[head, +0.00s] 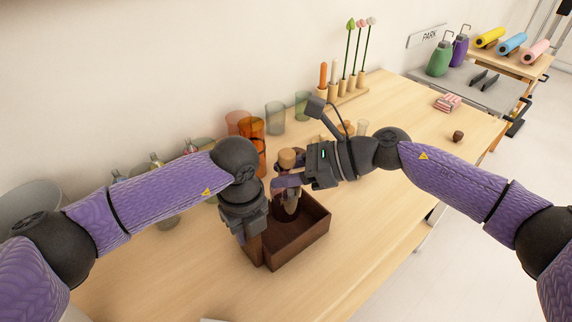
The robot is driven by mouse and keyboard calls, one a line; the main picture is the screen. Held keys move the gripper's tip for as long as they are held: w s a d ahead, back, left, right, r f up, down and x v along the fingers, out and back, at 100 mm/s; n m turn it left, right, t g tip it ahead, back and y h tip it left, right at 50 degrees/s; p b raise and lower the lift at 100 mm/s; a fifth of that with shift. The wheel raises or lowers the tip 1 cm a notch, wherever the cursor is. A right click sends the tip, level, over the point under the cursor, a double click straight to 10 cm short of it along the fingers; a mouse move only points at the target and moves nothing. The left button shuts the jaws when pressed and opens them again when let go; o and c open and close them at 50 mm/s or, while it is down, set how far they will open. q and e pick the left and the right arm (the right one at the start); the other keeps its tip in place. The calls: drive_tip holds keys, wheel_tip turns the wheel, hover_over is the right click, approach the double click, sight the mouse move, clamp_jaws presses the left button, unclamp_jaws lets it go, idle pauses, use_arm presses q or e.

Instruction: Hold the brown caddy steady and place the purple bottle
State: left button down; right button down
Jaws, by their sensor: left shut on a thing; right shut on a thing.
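The brown caddy (300,249) is an open box on the wooden table in the middle of the head view. My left gripper (249,238) reaches down at its left side and is shut on the caddy's left wall. My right gripper (285,181) comes in from the right above the caddy and is shut on the purple bottle (291,204), which has a tan top. The bottle is roughly upright, with its lower part over or inside the caddy. The fingers partly cover it, and I cannot tell whether its base touches the caddy floor.
Orange tumblers (252,132) and green glasses (275,117) stand behind the caddy. A rack (345,96) with flowers is farther back. A striped folded cloth (447,102) and a small brown object (458,136) lie at the right. The table right of the caddy is clear.

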sight(286, 195)
drive_tip(key=shift+f, duration=0.1)
drive_tip(key=shift+f, duration=2.65)
drive_tip(key=shift+c, duration=1.3)
unclamp_jaws()
drive_tip(key=v, duration=1.2)
wheel_tip(286, 195, up, 7)
use_arm(q)
drive_tip(key=shift+c, duration=2.1)
unclamp_jaws()
